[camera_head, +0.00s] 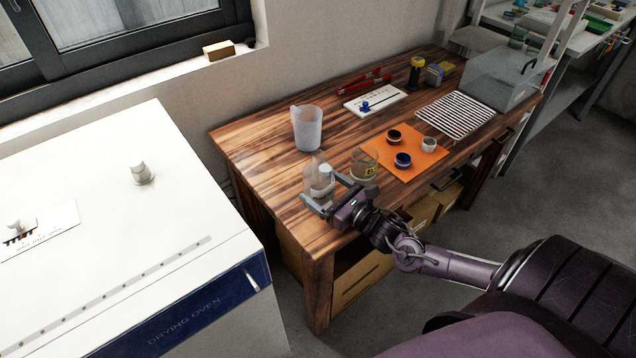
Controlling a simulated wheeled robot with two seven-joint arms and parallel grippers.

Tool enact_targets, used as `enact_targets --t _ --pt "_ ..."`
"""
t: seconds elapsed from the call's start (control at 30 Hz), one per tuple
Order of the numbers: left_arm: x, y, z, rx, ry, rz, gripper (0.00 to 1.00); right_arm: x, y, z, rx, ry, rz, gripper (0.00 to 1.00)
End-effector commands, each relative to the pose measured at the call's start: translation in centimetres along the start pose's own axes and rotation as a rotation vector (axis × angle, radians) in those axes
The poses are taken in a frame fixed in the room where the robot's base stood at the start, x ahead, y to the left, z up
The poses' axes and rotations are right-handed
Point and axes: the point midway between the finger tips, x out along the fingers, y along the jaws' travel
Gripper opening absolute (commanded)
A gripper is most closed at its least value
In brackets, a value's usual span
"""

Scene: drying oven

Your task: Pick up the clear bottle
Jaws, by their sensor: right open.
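The clear bottle (316,172) stands upright at the near left end of the wooden table. It is see-through, with a pale grey part showing in its middle. My right gripper (323,190) reaches in from the right at the table's front edge. Its jaws are open, with one finger at the bottle's right side and the other low in front of it. The fingers overlap the bottle in the picture, so I cannot tell whether they touch it. My left gripper is not in view.
A white plastic beaker (307,128) stands behind. An orange mat (405,166) holds small dark and white cups. The white drying oven (110,220) is at left.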

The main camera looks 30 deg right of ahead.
Motion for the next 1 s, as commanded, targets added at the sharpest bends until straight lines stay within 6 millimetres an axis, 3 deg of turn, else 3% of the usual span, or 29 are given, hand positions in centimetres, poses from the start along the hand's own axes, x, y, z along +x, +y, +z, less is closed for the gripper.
enact_targets --t 0.2,0.53,0.9,1.0 --pt "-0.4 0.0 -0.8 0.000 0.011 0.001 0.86 3.1 -0.1 0.1 0.001 -0.003 -0.002 0.87" --pt "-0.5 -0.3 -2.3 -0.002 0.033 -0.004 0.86 3.7 0.0 0.0 0.000 0.000 0.000 0.87" --pt "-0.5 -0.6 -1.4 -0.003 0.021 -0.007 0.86 3.6 0.0 0.0 0.000 -0.001 0.000 0.39" --pt "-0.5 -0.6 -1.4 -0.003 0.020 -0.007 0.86 3.7 -0.1 0.1 0.000 -0.002 0.000 0.35"
